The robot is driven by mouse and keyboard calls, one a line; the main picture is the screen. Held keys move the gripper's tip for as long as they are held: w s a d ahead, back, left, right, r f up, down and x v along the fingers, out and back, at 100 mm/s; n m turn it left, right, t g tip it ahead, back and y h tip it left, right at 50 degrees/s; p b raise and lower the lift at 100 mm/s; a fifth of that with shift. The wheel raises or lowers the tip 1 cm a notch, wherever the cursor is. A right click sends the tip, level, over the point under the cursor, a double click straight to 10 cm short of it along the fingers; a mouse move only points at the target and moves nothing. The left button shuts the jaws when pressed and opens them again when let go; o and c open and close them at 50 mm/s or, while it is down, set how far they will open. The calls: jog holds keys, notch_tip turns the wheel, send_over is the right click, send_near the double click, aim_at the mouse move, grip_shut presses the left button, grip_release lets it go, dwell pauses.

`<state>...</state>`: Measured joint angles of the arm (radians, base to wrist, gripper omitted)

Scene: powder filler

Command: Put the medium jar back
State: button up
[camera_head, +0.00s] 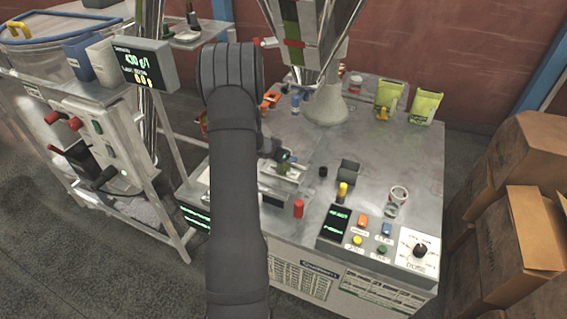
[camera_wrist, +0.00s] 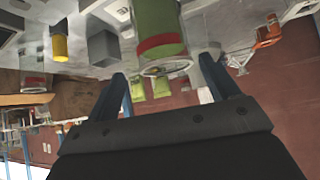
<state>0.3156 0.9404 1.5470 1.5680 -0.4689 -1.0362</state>
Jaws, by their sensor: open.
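A glass jar of green powder with a red band (camera_wrist: 160,22) stands close in front of my gripper (camera_wrist: 163,66) in the wrist view, which shows the scene upside down. It lines up between the two spread blue fingers, with a gap on each side. In the head view the jar (camera_head: 284,169) is a small greenish shape on the machine table, partly hidden by my gripper (camera_head: 277,155). My gripper is open and holds nothing. I cannot tell for sure whether this is the medium jar. A clear, empty-looking jar (camera_head: 397,198) stands at the right of the table.
A dark block (camera_head: 349,172) and a yellow-topped post (camera_head: 342,191) stand to the right of my gripper. The filler funnel (camera_head: 326,104) is behind it. A control panel (camera_head: 370,238) lines the front.

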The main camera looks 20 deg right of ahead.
jog(key=shift+a+f+x, duration=0.1)
jog(key=shift+a+x, duration=0.1)
jog(key=shift+x, duration=1.2)
jog(key=shift+a+f+x, duration=0.1)
jog(key=shift+a+x, duration=0.1)
jog(key=shift+x, duration=1.2)
jog(key=shift+w, duration=0.2)
jog(key=c, duration=1.2)
jog(key=shift+c, duration=0.2)
jog(key=shift+r, duration=0.1)
